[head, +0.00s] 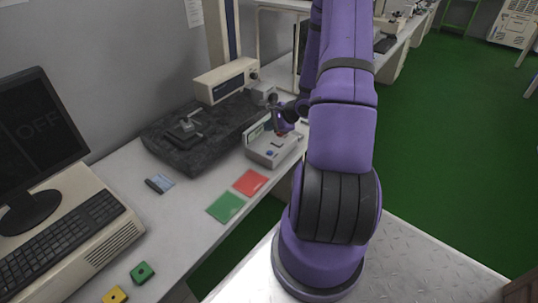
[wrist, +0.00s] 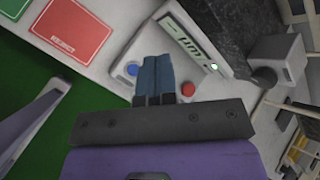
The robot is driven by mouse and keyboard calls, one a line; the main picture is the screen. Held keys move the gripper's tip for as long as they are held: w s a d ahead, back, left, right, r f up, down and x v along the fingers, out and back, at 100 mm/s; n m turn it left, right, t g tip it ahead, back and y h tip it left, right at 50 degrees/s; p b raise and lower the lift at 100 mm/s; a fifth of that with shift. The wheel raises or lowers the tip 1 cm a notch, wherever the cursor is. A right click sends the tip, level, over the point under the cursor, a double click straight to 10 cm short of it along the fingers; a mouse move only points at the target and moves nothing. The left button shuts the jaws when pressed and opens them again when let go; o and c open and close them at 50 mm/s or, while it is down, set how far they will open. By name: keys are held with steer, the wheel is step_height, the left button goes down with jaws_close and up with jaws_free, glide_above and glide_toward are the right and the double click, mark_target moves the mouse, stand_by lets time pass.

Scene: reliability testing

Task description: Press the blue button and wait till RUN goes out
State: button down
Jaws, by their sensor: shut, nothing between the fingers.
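The control box (head: 262,158) is a pale box on the bench, left of my arm in the head view. In the wrist view it has a blue button (wrist: 131,69), a red button (wrist: 187,89), a small pale round lamp (wrist: 213,66) and a display strip (wrist: 184,38) whose writing I cannot read for sure. My gripper (wrist: 155,58) is shut and empty, its fingertips over the box just right of the blue button in the wrist view. I cannot tell whether they touch the box. In the head view, my gripper (head: 283,131) is small and partly hidden.
A red card (head: 250,182) and green card (head: 226,207) lie in front of the box. A dark stone plate (head: 165,148) with a fixture and a beige instrument (head: 226,80) stand behind. Bench between monitor and cards is mostly clear.

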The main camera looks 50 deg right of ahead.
mark_target(270, 153)
steer(key=shift+f, duration=0.1)
steer(key=shift+f, duration=4.3)
steer(key=shift+f, duration=0.15)
steer(key=shift+f, duration=0.25)
steer(key=shift+f, duration=0.4)
steer(key=shift+r, duration=0.85)
